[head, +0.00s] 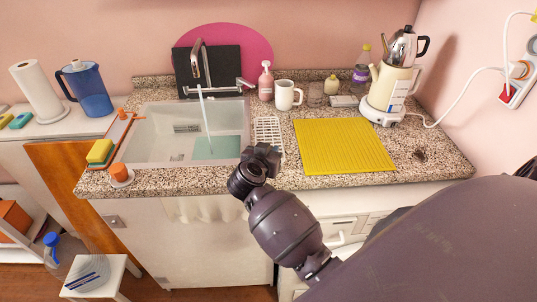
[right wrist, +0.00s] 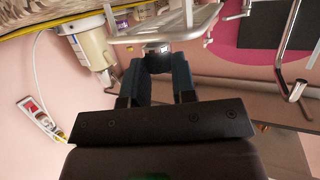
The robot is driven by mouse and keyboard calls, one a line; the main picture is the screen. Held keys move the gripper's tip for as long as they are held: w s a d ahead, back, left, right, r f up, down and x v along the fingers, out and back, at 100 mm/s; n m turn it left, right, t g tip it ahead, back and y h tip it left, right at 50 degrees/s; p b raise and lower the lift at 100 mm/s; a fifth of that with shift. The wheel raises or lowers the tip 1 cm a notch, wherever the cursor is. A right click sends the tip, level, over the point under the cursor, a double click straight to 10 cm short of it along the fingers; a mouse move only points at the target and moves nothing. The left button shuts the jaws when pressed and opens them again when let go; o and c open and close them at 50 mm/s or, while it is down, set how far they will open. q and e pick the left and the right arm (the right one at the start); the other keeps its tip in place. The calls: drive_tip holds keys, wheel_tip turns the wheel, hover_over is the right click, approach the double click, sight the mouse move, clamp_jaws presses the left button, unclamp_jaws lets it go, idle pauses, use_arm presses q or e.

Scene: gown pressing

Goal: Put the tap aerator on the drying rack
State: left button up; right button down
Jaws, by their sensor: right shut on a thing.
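My right gripper (head: 263,158) is over the counter's front edge, at the near end of the white wire drying rack (head: 268,130). In the right wrist view, the fingertips (right wrist: 158,58) are shut on a small shiny metal piece, which looks like the tap aerator (right wrist: 158,46). The rack's pale frame (right wrist: 165,34) shows close beyond the fingertips there. I cannot tell whether the aerator touches the rack. In the head view the gripper hides the aerator and the rack's near end. My left gripper is not in view.
The sink (head: 155,150) is left of the rack, with water running from the tap (head: 199,65). A yellow ribbed mat (head: 343,146) lies to the right. A white mug (head: 285,95) and pink soap bottle (head: 266,82) stand behind. A kettle (head: 390,88) is at back right.

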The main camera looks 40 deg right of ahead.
drive_tip(key=shift+f, duration=0.25)
drive_tip(key=shift+f, duration=0.1)
drive_tip(key=c, duration=0.9)
unclamp_jaws()
drive_tip(key=shift+c, duration=0.2)
